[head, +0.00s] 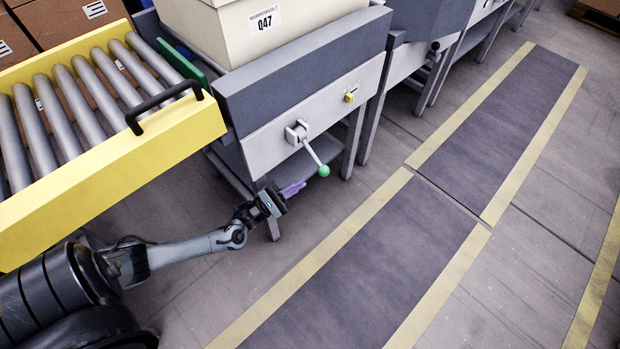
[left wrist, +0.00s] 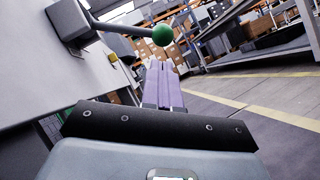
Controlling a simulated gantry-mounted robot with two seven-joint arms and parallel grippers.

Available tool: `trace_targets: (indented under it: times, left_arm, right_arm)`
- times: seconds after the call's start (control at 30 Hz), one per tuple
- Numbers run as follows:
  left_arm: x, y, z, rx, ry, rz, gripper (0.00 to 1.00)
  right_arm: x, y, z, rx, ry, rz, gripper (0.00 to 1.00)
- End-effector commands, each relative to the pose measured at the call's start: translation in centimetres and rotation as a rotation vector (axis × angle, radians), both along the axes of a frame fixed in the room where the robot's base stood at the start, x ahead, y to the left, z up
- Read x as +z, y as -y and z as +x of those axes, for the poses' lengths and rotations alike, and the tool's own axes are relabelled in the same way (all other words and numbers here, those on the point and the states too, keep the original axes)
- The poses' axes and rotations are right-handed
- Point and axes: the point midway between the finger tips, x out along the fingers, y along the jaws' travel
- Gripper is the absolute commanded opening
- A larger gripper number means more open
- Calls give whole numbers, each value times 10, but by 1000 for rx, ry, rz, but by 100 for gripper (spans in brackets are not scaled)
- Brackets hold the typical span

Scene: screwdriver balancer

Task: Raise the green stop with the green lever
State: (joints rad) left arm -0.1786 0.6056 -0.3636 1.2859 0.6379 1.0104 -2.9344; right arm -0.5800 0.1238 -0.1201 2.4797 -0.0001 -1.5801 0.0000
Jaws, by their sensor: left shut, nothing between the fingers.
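The green-knobbed lever (head: 313,156) sticks out from a bracket (head: 297,132) on the front panel of the conveyor unit and slants down to the right. Its green ball (head: 323,171) is at the lower end. My left gripper (head: 300,187) is shut and empty, its purple fingers just below and left of the ball, apart from it in the head view. In the left wrist view the green ball (left wrist: 162,35) shows just beyond and above the fingertips (left wrist: 162,66). A green strip (head: 180,65) shows between the rollers and the cream box, partly hidden. My right gripper is not in view.
A yellow roller conveyor (head: 110,170) with a black handle (head: 163,106) stands at the left. A cream box labelled Q47 (head: 270,40) sits on the unit. A yellow switch (head: 350,97) is right of the lever. The floor in front is clear.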

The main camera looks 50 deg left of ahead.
Motion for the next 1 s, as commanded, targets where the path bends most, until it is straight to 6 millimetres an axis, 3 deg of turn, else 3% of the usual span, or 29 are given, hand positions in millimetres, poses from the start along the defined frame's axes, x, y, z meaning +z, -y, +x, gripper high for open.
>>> trace_targets:
  times: [0.2,0.4,1.0]
  left_arm:
    - [14,10,26,0,3,-1,0]
    - [21,15,37,0,1,-1,0]
    - [24,14,37,7,-1,-23,0]
  right_arm:
    - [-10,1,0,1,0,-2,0]
    - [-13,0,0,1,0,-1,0]
    - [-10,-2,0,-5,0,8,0]
